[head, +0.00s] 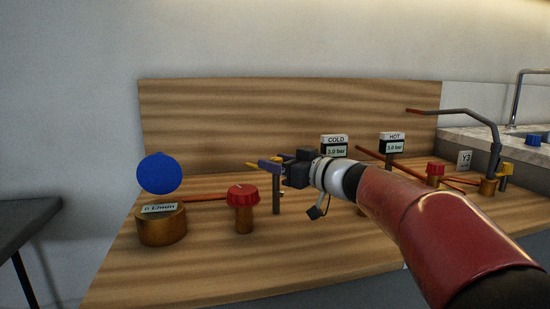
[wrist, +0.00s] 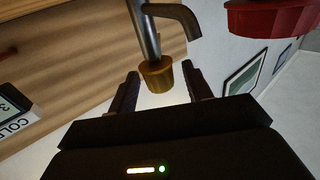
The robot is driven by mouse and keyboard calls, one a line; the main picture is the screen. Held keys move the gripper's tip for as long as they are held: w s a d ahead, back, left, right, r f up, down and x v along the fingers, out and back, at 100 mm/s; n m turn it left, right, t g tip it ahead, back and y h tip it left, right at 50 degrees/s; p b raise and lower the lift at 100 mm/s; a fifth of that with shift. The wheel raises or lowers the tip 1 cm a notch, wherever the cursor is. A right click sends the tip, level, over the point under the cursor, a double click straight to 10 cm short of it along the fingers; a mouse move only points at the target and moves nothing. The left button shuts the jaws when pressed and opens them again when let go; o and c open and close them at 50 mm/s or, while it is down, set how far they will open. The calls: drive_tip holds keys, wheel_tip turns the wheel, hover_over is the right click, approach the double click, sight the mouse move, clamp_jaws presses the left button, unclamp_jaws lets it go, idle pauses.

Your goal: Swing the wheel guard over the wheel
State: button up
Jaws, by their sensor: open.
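A red wheel (head: 243,195) stands on a short brass stem at the front left of the wooden board. It also shows in part at the top right of the wrist view (wrist: 272,18). Beside it stands a thin dark post (head: 276,195). In the wrist view a grey rod (wrist: 145,30) with a bent grey piece (wrist: 180,16) ends in a brass-coloured knob (wrist: 157,74). I cannot tell for sure which part is the wheel guard. My gripper (head: 264,166) is open at the post's top. In the wrist view the knob lies between its fingers, not clamped.
Cold (head: 334,146) and hot (head: 392,142) gauges stand behind my arm. A bent spout (head: 470,113) and another red wheel (head: 435,170) are at right.

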drive_tip(key=shift+w+a, duration=0.25)
drive_tip(key=shift+a, duration=0.1)
clamp_jaws()
drive_tip(key=g+b, duration=0.1)
drive_tip(key=n+g+y+b, duration=0.1)
drive_tip(key=shift+w+d+f+n+b, duration=0.1)
drive_tip(key=shift+f+n+b, duration=0.2)
drive_tip(key=shift+b, duration=0.1)
drive_tip(key=shift+r+n+g+y+b, duration=0.35)
drive_tip(key=shift+n+g+y, duration=0.35)
drive_tip(key=shift+g, duration=0.3)
unclamp_jaws()
drive_tip(key=b+v, duration=0.1)
drive_tip(key=v, duration=0.6)
drive_tip(key=shift+s+d, duration=0.25)
drive_tip(key=shift+d, duration=0.05)
